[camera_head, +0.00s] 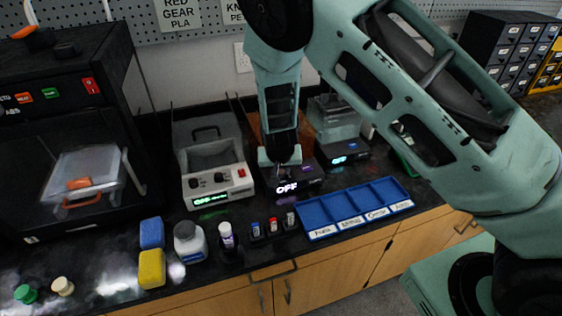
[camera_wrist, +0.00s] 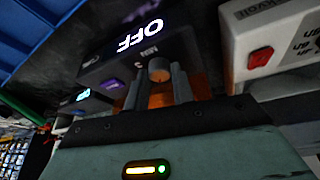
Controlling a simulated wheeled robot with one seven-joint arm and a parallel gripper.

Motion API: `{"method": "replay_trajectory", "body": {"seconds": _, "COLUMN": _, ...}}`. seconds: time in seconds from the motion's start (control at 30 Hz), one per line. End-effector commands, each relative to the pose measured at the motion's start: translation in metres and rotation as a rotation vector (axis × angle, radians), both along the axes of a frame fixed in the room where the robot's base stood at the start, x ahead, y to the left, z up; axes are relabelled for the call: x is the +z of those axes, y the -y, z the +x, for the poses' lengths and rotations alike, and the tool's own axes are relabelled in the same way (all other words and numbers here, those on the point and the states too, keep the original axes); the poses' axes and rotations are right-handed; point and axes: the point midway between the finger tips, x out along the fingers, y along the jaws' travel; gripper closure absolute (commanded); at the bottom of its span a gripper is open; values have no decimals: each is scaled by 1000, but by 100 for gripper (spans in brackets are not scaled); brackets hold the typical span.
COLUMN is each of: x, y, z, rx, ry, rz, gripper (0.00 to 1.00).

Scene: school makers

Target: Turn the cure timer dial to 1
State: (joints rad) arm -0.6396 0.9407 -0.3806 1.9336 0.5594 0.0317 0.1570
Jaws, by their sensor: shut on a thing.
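The cure timer is a dark box (camera_head: 308,173) on the bench in the head view, with a lit display reading OFF. In the wrist view the timer (camera_wrist: 180,45) appears upside down, its display (camera_wrist: 140,35) also reading OFF. My gripper (camera_head: 281,161) comes down from above at the timer's front in the head view and is shut on the dial. The dial is hidden there, and its pointer position cannot be made out.
A white device (camera_head: 219,187) with knobs and a red switch stands close on the left. Another dark box with a blue display (camera_head: 346,152) is on the right. A blue compartment tray (camera_head: 354,210), a white jar (camera_head: 190,242) and small bottles lie in front.

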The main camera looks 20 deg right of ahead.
Motion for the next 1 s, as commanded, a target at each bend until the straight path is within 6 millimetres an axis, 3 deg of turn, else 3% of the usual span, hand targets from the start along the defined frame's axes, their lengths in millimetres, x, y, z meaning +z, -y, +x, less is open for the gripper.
{"method": "replay_trajectory", "body": {"seconds": 0.4, "x": 2, "y": -1, "z": 1, "rx": -200, "ry": -1, "rz": -1, "gripper": 98}}
{"method": "replay_trajectory", "body": {"seconds": 0.97, "x": 0, "y": -1, "z": 1, "rx": -231, "ry": -2, "rz": 0, "gripper": 98}}
{"method": "replay_trajectory", "body": {"seconds": 1.0, "x": 0, "y": -1, "z": 1, "rx": -231, "ry": -2, "rz": 0, "gripper": 64}}
